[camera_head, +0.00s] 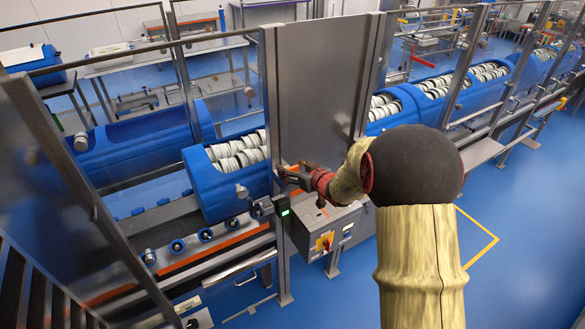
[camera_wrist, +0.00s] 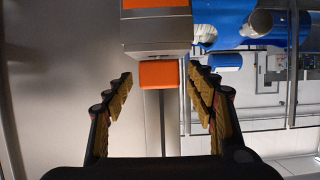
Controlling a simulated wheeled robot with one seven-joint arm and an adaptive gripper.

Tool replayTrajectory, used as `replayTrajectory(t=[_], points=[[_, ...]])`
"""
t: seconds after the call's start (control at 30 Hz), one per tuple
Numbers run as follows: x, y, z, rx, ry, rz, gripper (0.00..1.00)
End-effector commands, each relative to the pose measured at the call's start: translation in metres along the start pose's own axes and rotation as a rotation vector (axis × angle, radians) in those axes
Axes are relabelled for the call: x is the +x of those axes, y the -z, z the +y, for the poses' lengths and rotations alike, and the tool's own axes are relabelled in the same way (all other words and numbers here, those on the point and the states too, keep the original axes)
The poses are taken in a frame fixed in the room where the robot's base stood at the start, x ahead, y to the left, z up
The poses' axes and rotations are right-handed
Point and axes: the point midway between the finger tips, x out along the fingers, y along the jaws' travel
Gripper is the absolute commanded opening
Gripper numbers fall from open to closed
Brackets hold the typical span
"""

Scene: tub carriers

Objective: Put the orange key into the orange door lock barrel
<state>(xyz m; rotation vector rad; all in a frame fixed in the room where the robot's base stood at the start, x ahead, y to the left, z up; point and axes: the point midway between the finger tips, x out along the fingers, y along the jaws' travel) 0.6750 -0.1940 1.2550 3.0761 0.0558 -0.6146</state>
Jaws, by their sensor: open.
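My gripper (camera_wrist: 160,72) is open, with its ridged yellow fingers on either side of an orange block (camera_wrist: 159,75) in the wrist view. There are gaps on both sides, so neither finger visibly touches it. The block sits against the near face of a grey box (camera_wrist: 157,34) with an orange band. I cannot tell whether the block is the orange key or part of the orange door lock barrel. In the head view my gripper (camera_head: 290,177) is beside the steel door post, and the key and barrel are too small to tell apart.
A grey metal door panel (camera_head: 322,85) stands behind my gripper. A small box with a green light (camera_head: 282,206) is on the post below. A control box (camera_head: 328,238) with a red and yellow switch is to the right. Blue tubs (camera_head: 205,190) with white rolls stand behind.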

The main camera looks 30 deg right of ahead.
Motion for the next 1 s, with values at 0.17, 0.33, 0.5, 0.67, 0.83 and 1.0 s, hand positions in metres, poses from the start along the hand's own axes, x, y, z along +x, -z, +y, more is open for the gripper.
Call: replayTrajectory(t=[0.17, 0.33, 0.5, 0.67, 0.83, 1.0], points=[[-0.019, 0.002, 0.001, -0.001, -0.002, 0.002, 0.56], [-0.054, 0.002, 0.001, -0.001, -0.003, 0.003, 0.56], [-0.087, 0.001, 0.001, 0.0, -0.004, 0.002, 0.56], [-0.108, 0.001, 0.001, 0.0, -0.002, 0.003, 0.56], [-0.118, 0.001, 0.0, -0.001, -0.001, 0.002, 0.56], [-0.119, 0.0, 0.0, -0.001, 0.0, 0.001, 0.56]])
